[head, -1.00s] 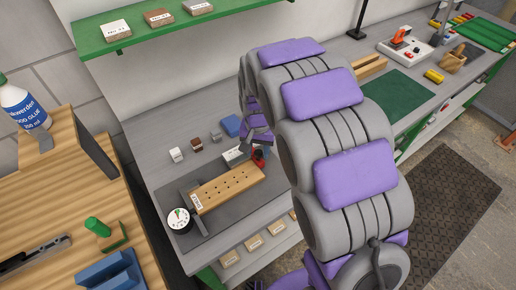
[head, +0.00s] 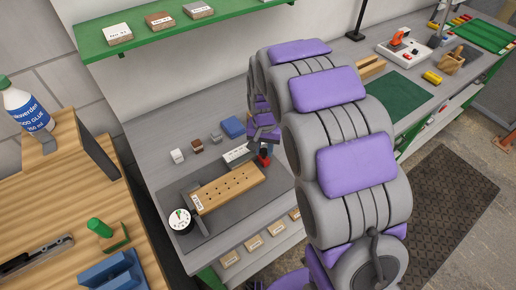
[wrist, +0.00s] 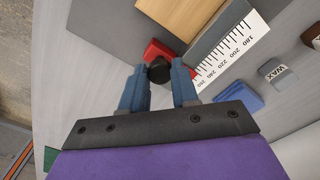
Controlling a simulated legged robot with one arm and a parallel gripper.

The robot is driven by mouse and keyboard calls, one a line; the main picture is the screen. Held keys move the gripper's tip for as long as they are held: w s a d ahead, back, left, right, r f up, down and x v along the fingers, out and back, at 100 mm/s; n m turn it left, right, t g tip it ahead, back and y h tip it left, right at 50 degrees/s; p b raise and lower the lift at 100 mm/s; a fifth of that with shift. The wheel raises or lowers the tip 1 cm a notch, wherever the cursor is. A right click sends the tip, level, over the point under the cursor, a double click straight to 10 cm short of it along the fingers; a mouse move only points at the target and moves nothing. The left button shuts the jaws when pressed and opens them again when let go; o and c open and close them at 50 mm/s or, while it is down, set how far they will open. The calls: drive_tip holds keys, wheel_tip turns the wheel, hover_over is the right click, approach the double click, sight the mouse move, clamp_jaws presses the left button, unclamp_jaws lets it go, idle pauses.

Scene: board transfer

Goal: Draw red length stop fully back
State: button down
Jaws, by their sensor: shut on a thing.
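The red length stop (wrist: 160,52) is in the wrist view at the high-number end of a white ruler scale (wrist: 228,48). A dark round knob (wrist: 159,71) sits on its near side. My gripper (wrist: 158,80) has its two blue fingers on either side of this knob and is shut on it. In the head view the red stop (head: 264,160) shows small, just right of the wooden board with holes (head: 230,188). My gripper there is mostly hidden behind my arm.
A round dial (head: 180,219) stands at the board's left end. Small blocks and a blue block (head: 232,127) lie on the bench behind. In the wrist view a blue block (wrist: 240,103) and a block marked WAX (wrist: 275,70) lie right of the fingers.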

drive_tip(key=shift+w+d+r, duration=0.1)
drive_tip(key=shift+w+d, duration=0.6)
drive_tip(key=shift+d, duration=0.25)
drive_tip(key=c, duration=1.2)
unclamp_jaws()
drive_tip(key=shift+a, duration=0.1)
drive_tip(key=o, duration=0.3)
drive_tip(key=shift+s+a, duration=0.1)
drive_tip(key=shift+a, duration=0.25)
drive_tip(key=shift+o, duration=0.2)
drive_tip(key=shift+d, duration=0.1)
drive_tip(key=shift+d, duration=0.1)
drive_tip(key=shift+d+r, duration=0.1)
wheel_tip(320, 180, up, 17)
drive_tip(key=p, duration=0.3)
drive_tip(key=shift+a+p, duration=0.25)
drive_tip(key=shift+p, duration=0.1)
